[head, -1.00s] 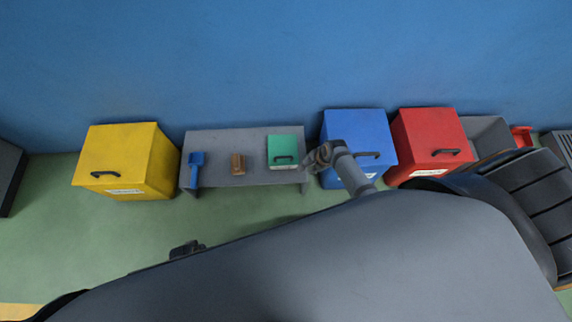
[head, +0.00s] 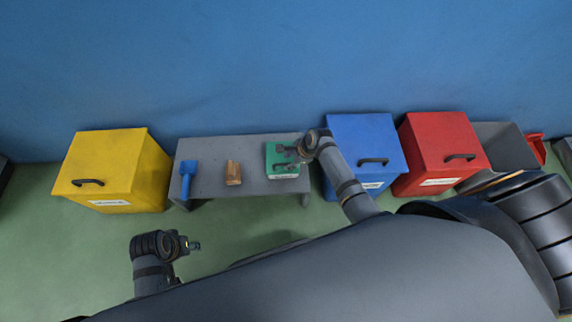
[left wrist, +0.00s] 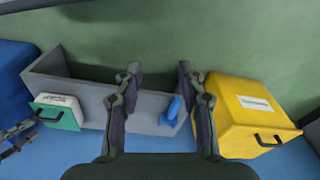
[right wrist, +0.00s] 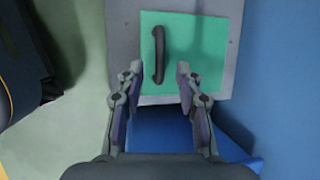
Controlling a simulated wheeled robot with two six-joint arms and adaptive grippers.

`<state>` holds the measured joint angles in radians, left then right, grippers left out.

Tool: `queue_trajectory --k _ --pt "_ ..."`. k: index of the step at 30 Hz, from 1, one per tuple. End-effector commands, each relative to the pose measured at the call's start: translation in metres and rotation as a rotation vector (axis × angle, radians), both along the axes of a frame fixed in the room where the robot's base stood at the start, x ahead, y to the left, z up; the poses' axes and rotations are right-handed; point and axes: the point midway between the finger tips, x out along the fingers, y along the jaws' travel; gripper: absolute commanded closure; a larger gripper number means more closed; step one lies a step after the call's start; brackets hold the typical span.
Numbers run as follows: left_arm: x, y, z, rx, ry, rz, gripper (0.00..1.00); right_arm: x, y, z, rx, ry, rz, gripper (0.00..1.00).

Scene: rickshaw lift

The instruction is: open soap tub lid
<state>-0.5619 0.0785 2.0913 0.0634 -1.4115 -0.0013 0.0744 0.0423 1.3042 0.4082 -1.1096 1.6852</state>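The soap tub is a green box with a flat green lid (head: 273,154) and a dark bar handle, at the right end of the grey bench (head: 212,184). Its lid looks shut. In the right wrist view the green lid (right wrist: 200,50) lies ahead, with the handle (right wrist: 158,55) upright in the picture. My right gripper (head: 293,152) is open over the lid, its fingers (right wrist: 155,75) near the handle's lower end; I cannot tell whether they touch. My left gripper (head: 194,245) is open and empty in front of the bench (left wrist: 160,80). The tub (left wrist: 57,110) also shows in the left wrist view.
A blue scoop (head: 188,173) and a brown block (head: 233,173) sit on the bench. A yellow bin (head: 118,165) stands left of it; blue (head: 365,145) and red (head: 440,145) bins stand to its right. The blue wall (head: 290,60) is close behind.

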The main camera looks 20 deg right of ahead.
Motion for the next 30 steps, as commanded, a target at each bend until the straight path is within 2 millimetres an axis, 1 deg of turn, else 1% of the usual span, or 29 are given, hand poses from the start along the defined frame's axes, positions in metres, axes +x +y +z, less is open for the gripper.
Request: queue_trajectory --k 1,2,3,6,12,17,24,25,30 --pt "-0.001 -0.002 0.006 -0.004 -0.001 -0.002 0.60 0.001 0.002 -0.008 0.000 0.002 0.001 0.64" --pt "-0.002 -0.003 0.011 -0.006 0.000 -0.004 0.60 0.002 0.003 -0.010 0.000 0.001 0.000 0.64" --pt "-0.003 -0.005 0.011 -0.012 -0.008 -0.006 0.60 0.004 0.005 -0.018 0.001 0.001 0.000 0.64" --pt "-0.004 -0.009 0.018 -0.022 -0.023 -0.011 0.60 0.007 0.009 -0.027 0.001 0.001 0.000 0.64" --pt "-0.004 -0.011 0.024 -0.029 -0.035 -0.014 0.60 0.009 0.011 -0.030 0.000 0.000 0.000 0.64" --pt "-0.004 -0.011 0.024 -0.029 -0.035 -0.014 0.60 0.009 0.010 -0.029 0.000 0.000 0.000 0.64" --pt "-0.004 -0.011 0.024 -0.029 -0.035 -0.014 0.60 0.009 0.010 -0.030 0.000 0.000 0.000 0.97" --pt "-0.004 -0.011 0.024 -0.029 -0.035 -0.014 0.60 0.009 0.010 -0.030 -0.001 0.000 0.000 1.00" --pt "-0.004 -0.011 0.024 -0.029 -0.035 -0.014 0.60 0.009 0.010 -0.030 -0.001 0.001 0.000 1.00"
